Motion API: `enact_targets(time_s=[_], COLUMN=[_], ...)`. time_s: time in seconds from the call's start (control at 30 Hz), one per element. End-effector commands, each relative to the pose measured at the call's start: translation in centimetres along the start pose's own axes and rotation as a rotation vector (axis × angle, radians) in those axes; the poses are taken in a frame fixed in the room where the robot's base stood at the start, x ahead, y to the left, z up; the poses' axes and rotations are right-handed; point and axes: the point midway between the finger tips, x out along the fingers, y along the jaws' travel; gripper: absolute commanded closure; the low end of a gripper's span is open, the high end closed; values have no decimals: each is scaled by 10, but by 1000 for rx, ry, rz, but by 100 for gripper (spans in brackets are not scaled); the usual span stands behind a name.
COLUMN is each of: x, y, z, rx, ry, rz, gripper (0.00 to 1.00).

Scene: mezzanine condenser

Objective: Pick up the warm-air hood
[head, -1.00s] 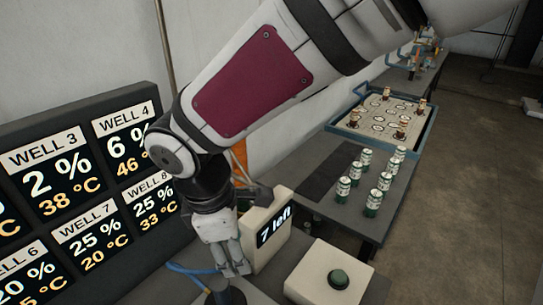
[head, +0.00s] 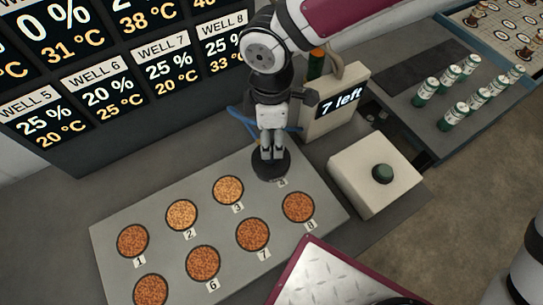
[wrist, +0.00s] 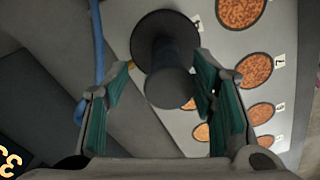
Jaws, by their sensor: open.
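The warm-air hood is a dark round disc with an upright dark knob; its disc (head: 268,171) covers the plate's back right corner in the head view. In the wrist view the hood (wrist: 151,34) is at the upper middle, its knob end (wrist: 170,88) towards the camera. My gripper (head: 267,153) points down at the hood, its fingertips overlapping the knob area. In the wrist view my gripper (wrist: 163,85) is open, with one green-padded finger on each side of the knob. I cannot tell if the pads touch it. A blue hose (wrist: 99,45) runs beside the left finger.
The grey plate (head: 165,216) has several numbered wells of orange-brown grains. The well display (head: 115,75) is behind. Small cans (head: 456,116) stand further right.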

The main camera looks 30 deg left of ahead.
Motion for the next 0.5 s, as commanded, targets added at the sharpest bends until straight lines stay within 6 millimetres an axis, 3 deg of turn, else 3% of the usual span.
enact_targets(time_s=[0.17,0.5], x=[10,52], y=[-3,-8], z=[0,0], rx=[0,0], ry=[0,-1], rz=[-3,-2], gripper=[49,49])
